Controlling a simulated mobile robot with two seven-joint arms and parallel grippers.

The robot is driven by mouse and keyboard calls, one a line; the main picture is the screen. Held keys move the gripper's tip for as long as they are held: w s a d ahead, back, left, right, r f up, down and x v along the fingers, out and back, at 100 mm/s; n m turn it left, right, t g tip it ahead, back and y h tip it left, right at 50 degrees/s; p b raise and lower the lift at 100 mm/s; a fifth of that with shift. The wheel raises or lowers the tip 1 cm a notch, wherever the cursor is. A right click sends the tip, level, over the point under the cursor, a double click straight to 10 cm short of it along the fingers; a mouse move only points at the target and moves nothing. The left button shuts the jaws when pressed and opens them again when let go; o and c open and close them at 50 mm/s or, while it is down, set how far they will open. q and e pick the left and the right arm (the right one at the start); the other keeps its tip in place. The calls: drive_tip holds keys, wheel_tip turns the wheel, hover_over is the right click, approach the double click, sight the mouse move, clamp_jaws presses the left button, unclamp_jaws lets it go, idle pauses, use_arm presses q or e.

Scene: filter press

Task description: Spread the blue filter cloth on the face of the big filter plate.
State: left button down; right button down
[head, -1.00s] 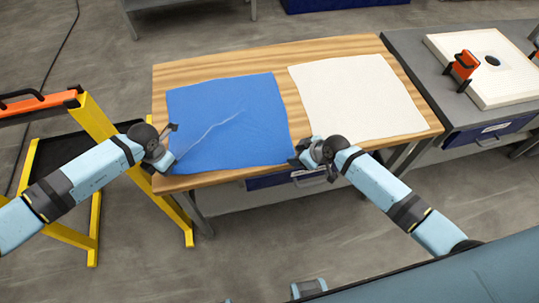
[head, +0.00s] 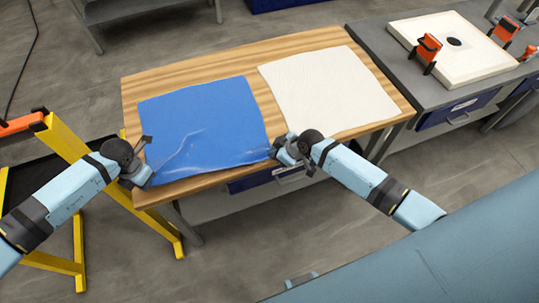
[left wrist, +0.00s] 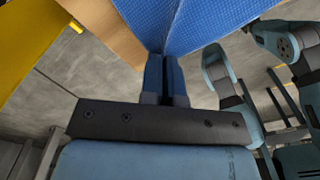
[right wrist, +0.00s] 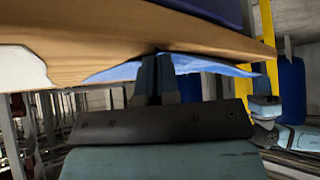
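The blue filter cloth (head: 205,115) lies on the wooden table top, with ripples along its front part. My left gripper (head: 147,170) is at its front left corner; in the left wrist view the fingers (left wrist: 166,70) are shut on the cloth (left wrist: 205,22). My right gripper (head: 277,152) is at its front right corner; in the right wrist view the fingers (right wrist: 156,72) are close together on the cloth (right wrist: 115,72), which hangs at the table edge. The big filter plate (head: 478,62), white with a dark centre hole and orange handles, lies on the grey bench at the right.
A white cloth (head: 325,90) lies on the wooden table (head: 215,67), right of the blue one. The grey bench (head: 395,50) adjoins the table. Open floor lies in front.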

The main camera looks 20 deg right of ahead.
drive_tip(key=shift+r, duration=0.1)
drive_tip(key=shift+r, duration=2.4)
